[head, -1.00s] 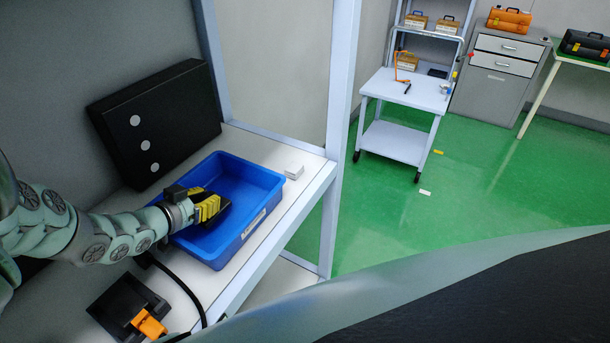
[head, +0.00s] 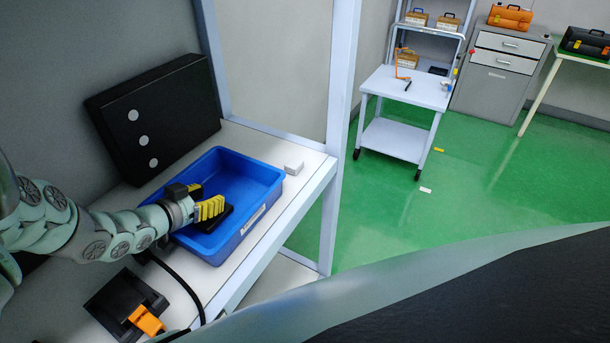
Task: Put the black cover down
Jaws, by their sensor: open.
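The blue bin (head: 262,187) stands on the white bench (head: 305,178). My gripper (head: 208,199), with yellow finger pads, is inside the bin's left part, with its fingers spread apart. A black piece, which looks like the black cover (head: 217,220), lies low in the bin beside and below the near finger. The finger hides part of it, and I cannot tell whether they touch.
A black panel with white round spots (head: 155,118) leans at the back of the bench. A black and orange device (head: 145,318) and a black cable sit in front. A small white box (head: 294,167) is right of the bin. Frame posts stand close to the right.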

